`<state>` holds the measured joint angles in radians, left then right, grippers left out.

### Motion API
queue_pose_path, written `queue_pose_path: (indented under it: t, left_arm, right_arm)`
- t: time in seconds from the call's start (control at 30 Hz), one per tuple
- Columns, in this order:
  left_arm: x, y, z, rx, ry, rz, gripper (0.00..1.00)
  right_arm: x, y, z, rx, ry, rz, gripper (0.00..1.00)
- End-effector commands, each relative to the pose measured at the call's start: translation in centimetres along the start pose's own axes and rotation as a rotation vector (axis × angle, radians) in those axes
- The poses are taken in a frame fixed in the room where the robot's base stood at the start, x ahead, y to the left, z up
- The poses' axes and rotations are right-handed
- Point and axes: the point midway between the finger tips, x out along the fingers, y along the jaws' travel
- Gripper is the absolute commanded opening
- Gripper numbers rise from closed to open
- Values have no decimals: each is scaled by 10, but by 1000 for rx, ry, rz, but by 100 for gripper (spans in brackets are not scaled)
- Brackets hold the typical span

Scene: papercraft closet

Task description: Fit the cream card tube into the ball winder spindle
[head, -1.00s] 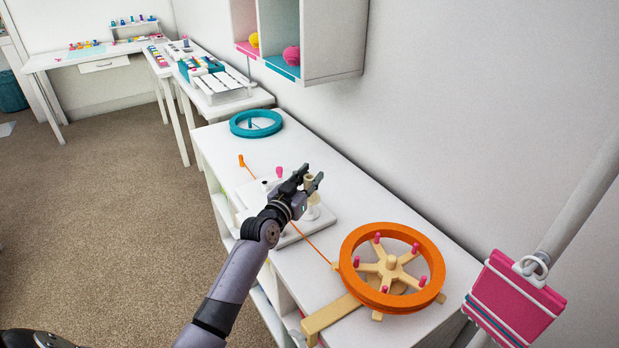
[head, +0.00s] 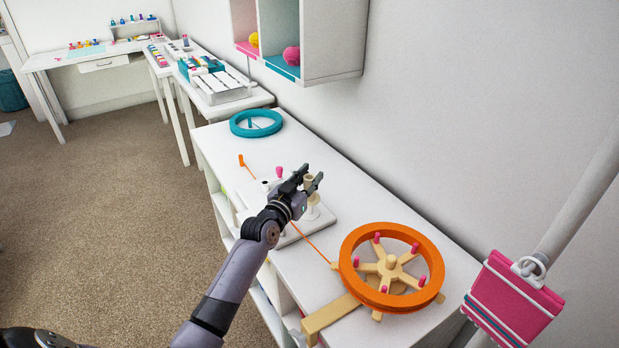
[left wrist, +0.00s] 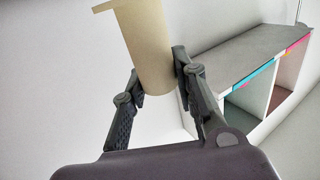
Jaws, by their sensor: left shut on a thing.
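The cream card tube (left wrist: 145,45) is between the two fingers of my left gripper (left wrist: 157,80) in the left wrist view; it tapers and has a wider rim at one end. In the head view my left gripper (head: 306,184) is shut on the tube (head: 309,181) above the white winder base (head: 320,222). A pale spindle part stands just below the tube, partly hidden by the gripper. I cannot tell whether tube and spindle touch. My right gripper is not in view.
An orange wheel (head: 355,240) with cream spokes and pink pegs stands at the near end of the white bench (head: 340,170). A teal ring (head: 240,130) lies at the far end. An orange yarn crosses the winder. A pink bundle (head: 510,300) hangs at the right.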

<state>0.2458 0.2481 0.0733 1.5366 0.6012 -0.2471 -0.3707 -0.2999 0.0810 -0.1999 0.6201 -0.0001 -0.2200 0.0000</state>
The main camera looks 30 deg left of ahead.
Motion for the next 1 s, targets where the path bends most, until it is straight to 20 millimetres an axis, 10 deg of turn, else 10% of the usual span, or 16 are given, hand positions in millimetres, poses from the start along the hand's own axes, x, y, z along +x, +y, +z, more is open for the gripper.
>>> queue_pose_path:
  t: [0.83, 0.87, 1.0]
  left_arm:
    - [0, 0, 20, 0, -1, 0, 12]
    - [0, 0, 20, 0, -1, 0, 27]
    - [0, 0, 20, -1, -3, 0, 36]
  right_arm:
    - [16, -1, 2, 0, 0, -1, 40]
    - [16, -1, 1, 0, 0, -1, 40]
    - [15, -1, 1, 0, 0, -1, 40]
